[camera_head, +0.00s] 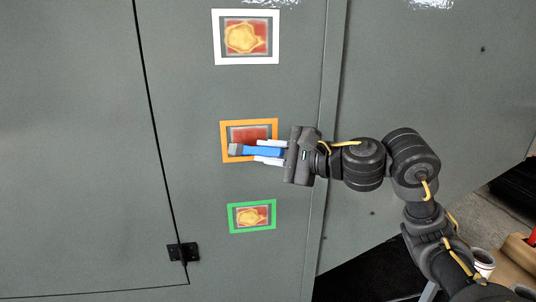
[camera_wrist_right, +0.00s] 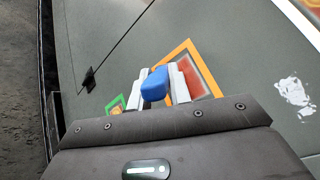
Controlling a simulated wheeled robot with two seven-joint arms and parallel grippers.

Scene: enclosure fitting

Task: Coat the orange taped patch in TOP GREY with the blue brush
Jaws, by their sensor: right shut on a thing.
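The orange taped patch (camera_head: 249,127) is the middle one of three framed patches on the grey enclosure door; its inside is red-brown with a greyish edge. It also shows in the right wrist view (camera_wrist_right: 204,70). My right gripper (camera_head: 268,152) is shut on the blue brush (camera_head: 262,151), whose blue handle shows in the right wrist view (camera_wrist_right: 155,85). The brush's grey head (camera_head: 235,150) points left, over the lower left part of the orange frame. I cannot tell whether the bristles touch the surface. My left gripper is not in view.
A white-framed patch (camera_head: 215,42) is above and a green-framed patch (camera_head: 252,229) below, both with yellow and red blotches. A black hinge (camera_head: 183,252) sits at lower left. A white cup (camera_head: 483,262) and a brown box (camera_head: 518,262) are at lower right.

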